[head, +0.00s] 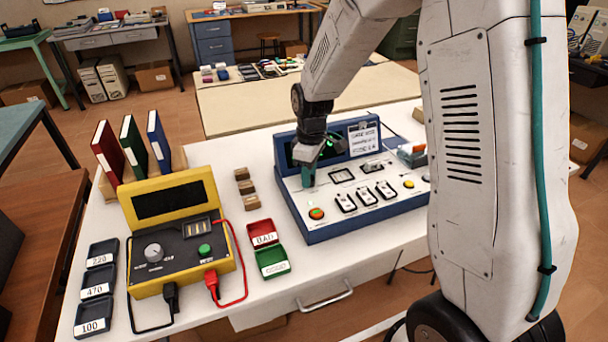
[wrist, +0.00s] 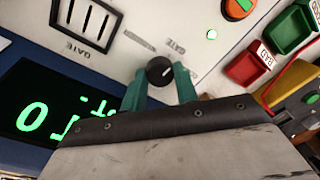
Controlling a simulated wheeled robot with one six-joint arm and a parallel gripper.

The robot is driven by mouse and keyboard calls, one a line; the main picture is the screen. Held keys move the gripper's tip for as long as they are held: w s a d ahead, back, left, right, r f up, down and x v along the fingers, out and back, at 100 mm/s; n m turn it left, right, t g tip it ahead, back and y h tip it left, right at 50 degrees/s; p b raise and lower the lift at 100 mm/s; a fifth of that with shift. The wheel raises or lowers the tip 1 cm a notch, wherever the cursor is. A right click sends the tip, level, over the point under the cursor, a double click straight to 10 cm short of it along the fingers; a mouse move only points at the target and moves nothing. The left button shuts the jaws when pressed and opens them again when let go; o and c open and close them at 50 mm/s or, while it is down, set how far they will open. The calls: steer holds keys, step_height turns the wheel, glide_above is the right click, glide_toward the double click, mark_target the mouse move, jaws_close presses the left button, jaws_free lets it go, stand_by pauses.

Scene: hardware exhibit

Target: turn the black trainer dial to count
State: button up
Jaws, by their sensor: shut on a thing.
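The blue trainer (head: 335,225) with a white sloped panel stands on the white table. Its black dial (wrist: 159,71) has a white pointer mark toward the right in the wrist view, on the side of a small label that seems to read GATE. The other label by the dial is too blurred to read. My gripper (wrist: 160,88) is shut on the dial, with one teal finger on each side of it. In the head view my gripper (head: 308,178) reaches down onto the panel's left part and hides the dial. The trainer's display (wrist: 55,115) shows large green digits.
A yellow tester (head: 150,285) with cables stands left, red BAD (head: 262,229) and green (head: 272,268) trays between. Small wooden blocks (head: 246,187) lie behind these trays.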

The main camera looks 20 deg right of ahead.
steer(key=m, duration=0.7)
stand_by(0.6)
steer(key=o, duration=1)
steer(key=r, duration=0.7)
steer(key=shift+d+r, duration=0.25)
steer(key=shift+r, duration=0.15)
